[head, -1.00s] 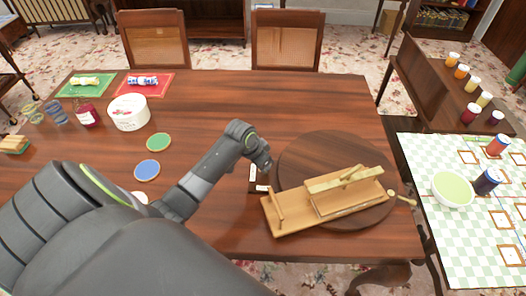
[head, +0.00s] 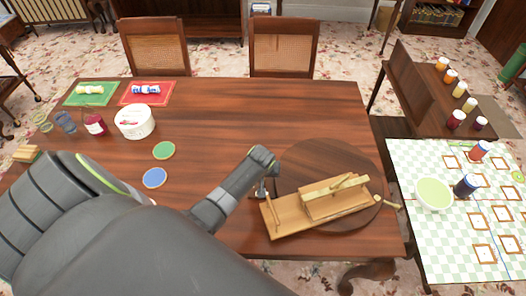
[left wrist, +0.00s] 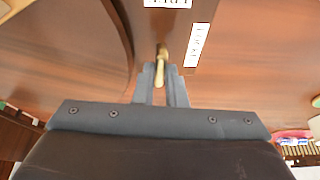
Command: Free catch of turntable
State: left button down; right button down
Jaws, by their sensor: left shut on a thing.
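The round dark wood turntable (head: 300,160) lies on the table and carries a light wooden device (head: 335,203). Its curved edge also shows in the left wrist view (left wrist: 60,60). A small brass-coloured catch (left wrist: 163,52) stands beside the turntable, next to white labels whose words I cannot read with certainty. My left gripper (left wrist: 162,75) is shut on the catch, with its fingers on either side of it. In the head view the left gripper (head: 262,188) is at the turntable's left edge, and the arm partly hides the labels. My right gripper is not in view.
Green (head: 164,150) and blue (head: 154,178) discs lie left of my arm. A white round tub (head: 135,122) and several jars stand farther left. A checkered side table (head: 445,255) with a bowl (head: 433,194) is at the right. The table's back middle is clear.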

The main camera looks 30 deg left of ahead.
pick_arm(q)
jog(key=shift+w+n, duration=0.1)
jog(key=shift+n, duration=0.4)
jog(key=c, duration=1.5)
grip_release()
jog(key=shift+r, duration=0.1)
jog(key=v, duration=1.7)
jog(key=shift+d+r, duration=0.1)
jog(key=shift+d, duration=0.1)
